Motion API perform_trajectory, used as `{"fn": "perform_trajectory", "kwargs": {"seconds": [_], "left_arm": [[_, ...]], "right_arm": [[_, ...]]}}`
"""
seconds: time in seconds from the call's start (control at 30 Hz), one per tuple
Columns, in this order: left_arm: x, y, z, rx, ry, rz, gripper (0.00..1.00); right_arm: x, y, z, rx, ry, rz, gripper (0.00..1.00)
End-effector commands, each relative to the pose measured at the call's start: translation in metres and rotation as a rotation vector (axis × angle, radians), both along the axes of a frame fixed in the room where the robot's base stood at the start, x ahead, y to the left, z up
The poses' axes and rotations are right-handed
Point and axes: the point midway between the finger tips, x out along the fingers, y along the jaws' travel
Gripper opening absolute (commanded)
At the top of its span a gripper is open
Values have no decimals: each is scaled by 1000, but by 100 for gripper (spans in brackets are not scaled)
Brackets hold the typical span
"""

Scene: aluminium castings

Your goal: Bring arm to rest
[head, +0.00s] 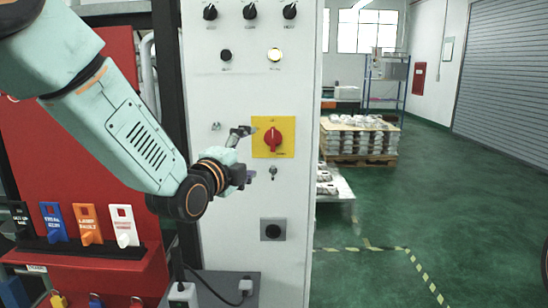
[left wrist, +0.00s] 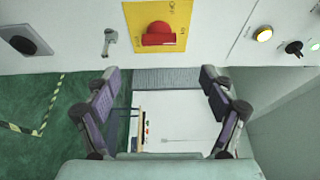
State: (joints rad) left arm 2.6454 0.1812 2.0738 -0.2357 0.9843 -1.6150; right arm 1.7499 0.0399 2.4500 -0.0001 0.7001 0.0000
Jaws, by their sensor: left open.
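My left arm (head: 130,125) comes in from the upper left in the head view. Its gripper (head: 250,153) is in front of the white control cabinet (head: 299,200), beside a red rotary switch (head: 273,138) on a yellow plate. In the left wrist view the gripper (left wrist: 160,100) has its two fingers spread wide with nothing between them. The red switch (left wrist: 158,34) shows there just beyond the fingers, apart from them. A key in a lock (left wrist: 109,40) is to its left. My right gripper is not in either view.
A red board with a shelf of coloured tags (head: 88,225) stands left of the cabinet. A grey shelf with a padlock-like item and cable (head: 182,293) juts out below. A pallet of castings (head: 360,140) stands behind at right. Green floor is open at right.

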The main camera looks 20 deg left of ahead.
Motion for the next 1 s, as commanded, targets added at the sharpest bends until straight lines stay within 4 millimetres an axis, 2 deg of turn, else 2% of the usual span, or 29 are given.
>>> {"fn": "perform_trajectory", "kwargs": {"seconds": [0.17,0.27,1.0], "left_arm": [[4,0,-1,1,1,0,83],[12,-1,-1,2,2,0,83],[106,-12,-2,2,2,-1,83]], "right_arm": [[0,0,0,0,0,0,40],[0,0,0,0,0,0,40],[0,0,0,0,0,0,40]]}}
